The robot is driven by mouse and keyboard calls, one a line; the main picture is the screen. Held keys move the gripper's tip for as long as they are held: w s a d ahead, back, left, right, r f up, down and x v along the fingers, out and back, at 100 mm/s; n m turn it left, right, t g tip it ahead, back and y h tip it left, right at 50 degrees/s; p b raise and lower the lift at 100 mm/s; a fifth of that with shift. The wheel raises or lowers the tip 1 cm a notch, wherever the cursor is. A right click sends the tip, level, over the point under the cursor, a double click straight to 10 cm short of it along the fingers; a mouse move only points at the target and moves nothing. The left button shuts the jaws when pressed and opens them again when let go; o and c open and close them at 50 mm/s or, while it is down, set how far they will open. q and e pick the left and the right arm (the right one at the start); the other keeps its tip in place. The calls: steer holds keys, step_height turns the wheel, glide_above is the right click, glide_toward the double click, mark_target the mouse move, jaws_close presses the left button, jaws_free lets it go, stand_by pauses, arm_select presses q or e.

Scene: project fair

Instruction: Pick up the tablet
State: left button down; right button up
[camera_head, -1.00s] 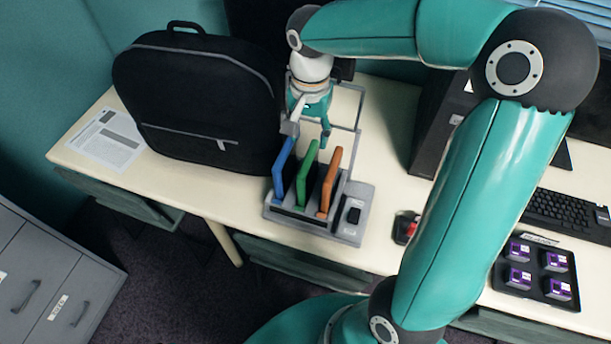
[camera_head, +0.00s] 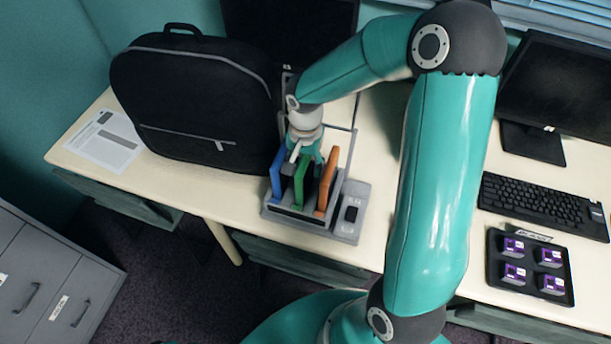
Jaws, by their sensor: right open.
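Three thin upright slabs that look like tablets stand side by side in a grey rack (camera_head: 300,217) on the desk: a blue one (camera_head: 277,175), a green one (camera_head: 301,182) and an orange one (camera_head: 327,182). My right gripper (camera_head: 303,160) points down at the rack, its fingers open around the upper part of the green slab or just behind it; I cannot tell whether they touch it. The lower fingers are partly hidden by the slabs. My left gripper is out of view.
A black backpack (camera_head: 195,105) stands close on the left of the rack. A paper sheet (camera_head: 106,142) lies at the far left. A keyboard (camera_head: 540,202), a monitor (camera_head: 560,95) and a black tray (camera_head: 497,272) with purple boxes are at the right.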

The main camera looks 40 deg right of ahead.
steer(key=shift+c, duration=0.2)
jaws_close()
steer(key=shift+r, duration=0.15)
stand_by(0.3)
